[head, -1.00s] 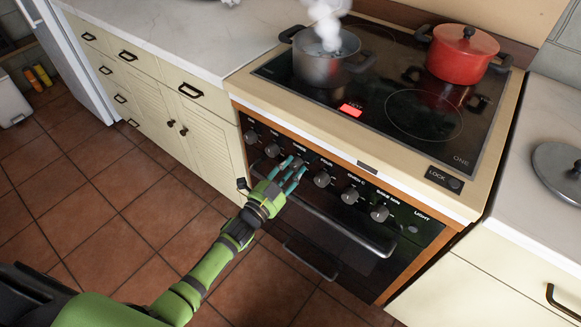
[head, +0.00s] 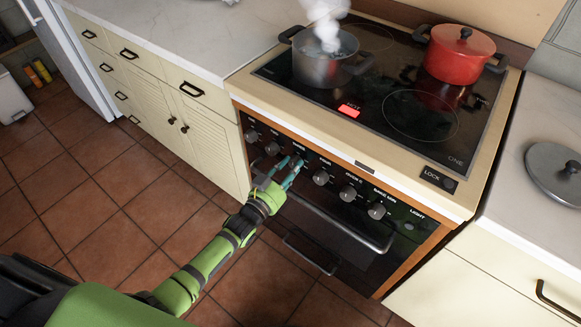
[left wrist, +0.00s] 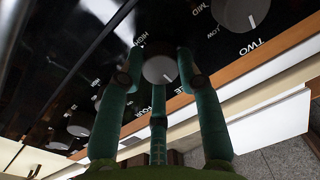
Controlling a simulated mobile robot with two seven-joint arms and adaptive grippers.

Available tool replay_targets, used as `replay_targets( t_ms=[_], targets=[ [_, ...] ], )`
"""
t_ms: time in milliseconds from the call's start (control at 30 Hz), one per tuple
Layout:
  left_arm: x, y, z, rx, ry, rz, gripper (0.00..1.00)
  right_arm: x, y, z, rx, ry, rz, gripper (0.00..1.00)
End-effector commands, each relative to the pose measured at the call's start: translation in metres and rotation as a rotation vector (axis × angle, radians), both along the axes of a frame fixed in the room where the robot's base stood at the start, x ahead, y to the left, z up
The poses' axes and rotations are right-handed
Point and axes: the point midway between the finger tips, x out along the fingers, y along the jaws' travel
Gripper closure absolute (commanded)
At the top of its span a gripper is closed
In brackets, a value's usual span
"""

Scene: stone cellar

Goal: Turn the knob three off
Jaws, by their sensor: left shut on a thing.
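The stove's front panel (head: 334,187) carries a row of round grey knobs. My left gripper (head: 289,165) is at the third knob from the left, taken as knob three, mostly hidden in the head view. In the left wrist view, its teal fingers (left wrist: 160,84) are closed around this grey knob (left wrist: 160,69). A short white mark shows on the knob's lower edge in that view. The neighbouring knob (left wrist: 238,12), labelled TWO, is untouched. My right gripper is not in view.
A steaming grey pot (head: 325,62) and a red lidded pot (head: 460,54) stand on the black cooktop (head: 400,85). A red indicator (head: 349,110) glows there. The oven handle (head: 345,230) runs below the knobs. Tiled floor in front is clear.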

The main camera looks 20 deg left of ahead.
Motion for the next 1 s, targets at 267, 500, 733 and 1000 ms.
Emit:
replay_targets(
  t_ms=[267,500,733,1000],
  targets=[
    [0.0013,0.0004,0.0023,-0.021,0.002,0.0,0.98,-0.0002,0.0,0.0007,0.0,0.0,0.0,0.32],
    [0.0013,0.0003,0.0023,-0.022,0.002,0.001,0.98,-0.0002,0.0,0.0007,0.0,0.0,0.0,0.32],
    [0.0009,0.0002,0.0015,-0.02,0.004,0.001,0.41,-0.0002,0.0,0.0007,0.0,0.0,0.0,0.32],
    [-0.005,0.0018,-0.0005,-0.018,0.007,0.0,0.41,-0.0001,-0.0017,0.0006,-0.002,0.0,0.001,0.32]
  ],
)
